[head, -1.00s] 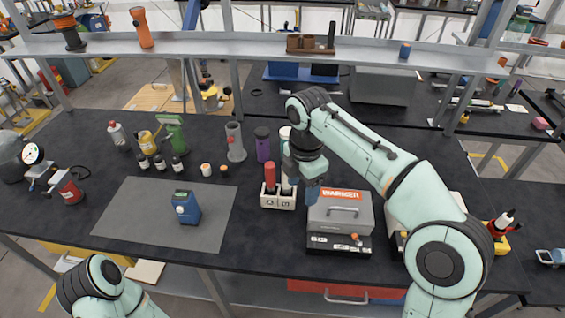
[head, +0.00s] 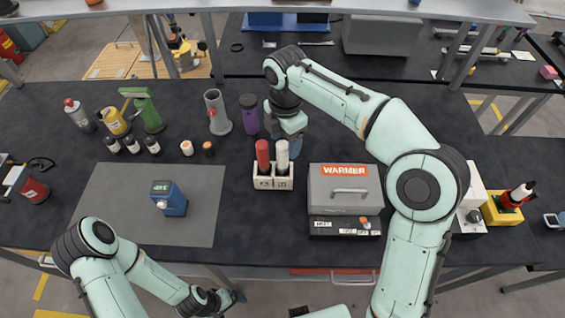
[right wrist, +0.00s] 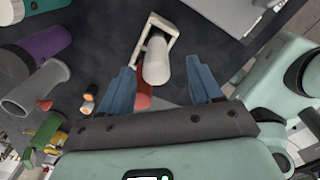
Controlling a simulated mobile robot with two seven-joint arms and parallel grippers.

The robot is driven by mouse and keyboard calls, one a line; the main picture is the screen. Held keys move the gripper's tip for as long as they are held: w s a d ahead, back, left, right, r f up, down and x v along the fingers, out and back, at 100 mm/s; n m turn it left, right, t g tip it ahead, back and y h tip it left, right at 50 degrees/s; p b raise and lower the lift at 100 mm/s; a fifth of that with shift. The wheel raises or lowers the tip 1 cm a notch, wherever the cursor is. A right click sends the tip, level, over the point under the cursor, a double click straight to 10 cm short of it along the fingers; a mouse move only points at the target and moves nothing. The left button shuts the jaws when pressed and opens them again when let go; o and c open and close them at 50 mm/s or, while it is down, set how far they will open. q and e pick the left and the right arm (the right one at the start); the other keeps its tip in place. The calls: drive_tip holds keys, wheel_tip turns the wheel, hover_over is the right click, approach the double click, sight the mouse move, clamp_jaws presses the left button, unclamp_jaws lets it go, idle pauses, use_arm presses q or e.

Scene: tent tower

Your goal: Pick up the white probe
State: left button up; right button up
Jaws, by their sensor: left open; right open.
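The white probe (head: 282,155) stands upright in a cream two-slot holder (head: 273,183), right of a red probe (head: 262,154). My right gripper (head: 300,164) is open and empty, just behind and right of the white probe in the head view. In the right wrist view the white probe (right wrist: 156,62) shows between the two blue fingers, with space on both sides, and the fingers are not closed on it. The red probe is partly hidden there. My left gripper (head: 236,297) is low, at the front of the table, away from the probes.
A grey warmer box (head: 344,187) stands right of the holder. A purple cylinder (head: 248,115) and a grey tube (head: 217,112) stand behind left. The tabletop between mat and holder is clear.

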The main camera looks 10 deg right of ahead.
sight(283, 153)
drive_tip(key=shift+w+f, duration=0.2)
drive_tip(key=shift+f, duration=0.4)
wheel_tip(283, 153, down, 4)
drive_tip(key=shift+a+f+b, duration=0.15)
drive_tip(key=shift+f+b, duration=0.1)
drive_tip(key=shift+b, duration=0.25)
clamp_jaws()
